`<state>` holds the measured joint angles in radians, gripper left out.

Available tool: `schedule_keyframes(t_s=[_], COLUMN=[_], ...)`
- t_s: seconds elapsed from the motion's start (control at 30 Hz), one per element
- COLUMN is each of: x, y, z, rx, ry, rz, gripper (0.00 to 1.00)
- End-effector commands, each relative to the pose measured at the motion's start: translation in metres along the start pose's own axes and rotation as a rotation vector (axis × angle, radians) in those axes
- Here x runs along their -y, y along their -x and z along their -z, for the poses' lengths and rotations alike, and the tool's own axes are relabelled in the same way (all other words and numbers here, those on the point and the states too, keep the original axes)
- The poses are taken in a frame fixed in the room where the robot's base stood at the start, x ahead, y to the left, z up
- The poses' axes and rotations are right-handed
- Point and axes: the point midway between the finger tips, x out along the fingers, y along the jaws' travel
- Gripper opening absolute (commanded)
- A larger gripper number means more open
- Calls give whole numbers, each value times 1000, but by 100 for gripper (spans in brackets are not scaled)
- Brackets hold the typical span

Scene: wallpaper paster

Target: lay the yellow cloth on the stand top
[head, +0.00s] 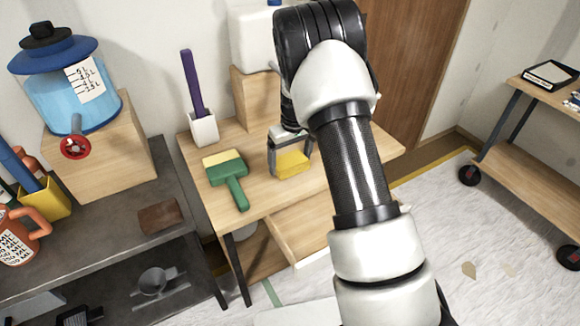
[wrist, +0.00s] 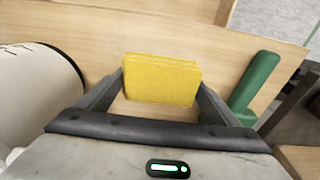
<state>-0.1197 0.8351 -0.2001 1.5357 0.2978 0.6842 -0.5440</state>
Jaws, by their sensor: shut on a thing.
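The yellow cloth (head: 293,166) is a small folded pad. My gripper (head: 290,155) is shut on it, over the right part of the light wooden stand top (head: 253,205). In the wrist view the cloth (wrist: 160,80) sits between the two grey fingers, with bare wood behind it. I cannot tell whether the cloth touches the wood or hangs just above it. My arm hides part of the stand top at the right.
A green brush (head: 232,180) lies on the stand top, left of the cloth. A white cup (head: 203,128) with a purple handle (head: 192,83) stands behind it. A wooden block (head: 251,100) is at the back. An open drawer (head: 300,226) juts out in front.

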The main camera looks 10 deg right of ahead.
Motion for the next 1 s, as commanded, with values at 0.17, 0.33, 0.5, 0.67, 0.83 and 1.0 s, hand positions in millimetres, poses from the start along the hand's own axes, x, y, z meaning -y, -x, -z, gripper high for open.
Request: schedule_keyframes(t_s=[0.17, 0.33, 0.5, 0.67, 0.83, 1.0], x=[0, 0, 0, 0, 0, 0], y=[-27, -32, -34, -36, -36, -30], z=[-5, -4, -5, -5, -5, -4], rx=[4, 1, 2, 2, 2, 1], ry=[-1, 0, -1, -1, -1, -1], rz=[0, 0, 0, 0, 0, 0], gripper=[63, 63, 63, 94, 100, 100])
